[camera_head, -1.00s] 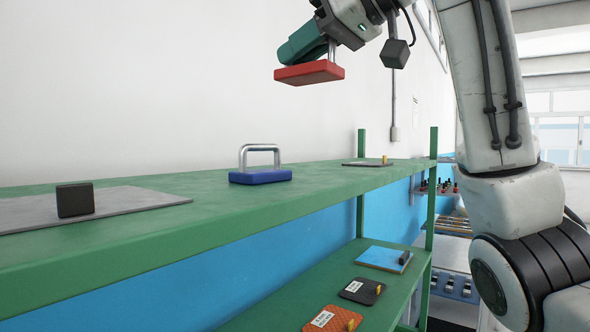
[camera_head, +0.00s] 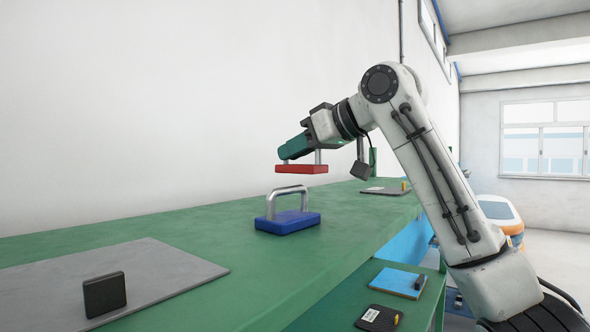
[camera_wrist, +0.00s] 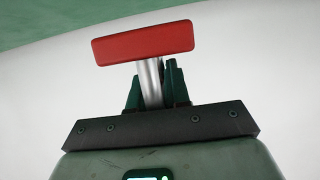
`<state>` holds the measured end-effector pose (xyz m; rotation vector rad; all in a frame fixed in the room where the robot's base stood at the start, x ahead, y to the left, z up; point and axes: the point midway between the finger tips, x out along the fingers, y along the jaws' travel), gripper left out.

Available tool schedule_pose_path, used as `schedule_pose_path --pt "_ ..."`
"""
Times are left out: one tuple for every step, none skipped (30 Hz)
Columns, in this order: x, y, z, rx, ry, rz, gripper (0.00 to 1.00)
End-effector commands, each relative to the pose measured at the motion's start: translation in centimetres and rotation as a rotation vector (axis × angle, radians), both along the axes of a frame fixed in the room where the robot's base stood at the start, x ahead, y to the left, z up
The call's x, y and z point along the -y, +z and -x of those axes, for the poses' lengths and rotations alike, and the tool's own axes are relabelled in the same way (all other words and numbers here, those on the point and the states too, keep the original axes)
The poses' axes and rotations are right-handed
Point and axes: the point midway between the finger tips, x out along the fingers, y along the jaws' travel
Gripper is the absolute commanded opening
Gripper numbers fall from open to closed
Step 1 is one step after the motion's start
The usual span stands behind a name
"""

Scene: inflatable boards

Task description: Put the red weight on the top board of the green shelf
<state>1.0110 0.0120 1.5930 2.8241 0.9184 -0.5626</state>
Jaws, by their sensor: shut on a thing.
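The red weight (camera_head: 302,169) is a flat red block with a metal handle. My gripper (camera_head: 300,150) is shut on its handle and holds it in the air above the top board (camera_head: 190,222) of the green shelf. The red weight (camera_wrist: 143,42) also shows in the wrist view, with its metal post between the dark green fingers of my gripper (camera_wrist: 155,88). The far end of the handle is hidden by the fingers.
A blue weight (camera_head: 288,222) with an upright metal handle stands on the top board, below and in front of the red weight. A grey mat (camera_head: 170,275) with a black block (camera_head: 104,294) lies at the near left. A dark mat (camera_head: 385,189) lies farther back.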

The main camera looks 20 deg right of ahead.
Motion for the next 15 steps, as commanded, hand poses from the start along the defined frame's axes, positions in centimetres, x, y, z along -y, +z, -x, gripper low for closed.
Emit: schedule_pose_path --pt "0.1 -0.3 -0.4 0.001 -0.001 -0.002 0.0" --pt "0.2 -0.5 -0.6 0.003 -0.001 -0.001 0.0" --pt "0.3 -0.8 -0.9 0.003 -0.001 -0.001 0.0" --pt "0.3 -1.0 -1.0 0.003 -0.001 -0.001 0.0" --pt "0.3 -1.2 -1.1 0.003 -0.001 -0.001 0.0" --pt "0.3 -1.3 -1.2 0.004 -0.001 -0.001 0.0" --pt "0.4 -1.4 -1.3 0.004 -0.001 -0.001 0.0" --pt "0.4 -1.6 -1.5 0.003 -0.001 -0.002 0.0" --pt "0.5 -1.9 -1.7 0.003 -0.001 -0.001 0.0" --pt "0.5 -2.2 -2.0 0.0 -0.001 -0.001 0.0" --pt "0.6 -2.6 -2.2 0.001 -0.001 0.0 0.0" --pt "0.6 -3.2 -2.1 0.002 -0.001 -0.001 0.0" --pt "0.6 -3.6 -2.1 0.002 -0.001 -0.001 0.0" --pt "0.5 -4.0 -2.0 0.001 0.0 -0.001 0.0" --pt "0.6 -4.4 -2.0 0.001 -0.002 0.0 0.0"
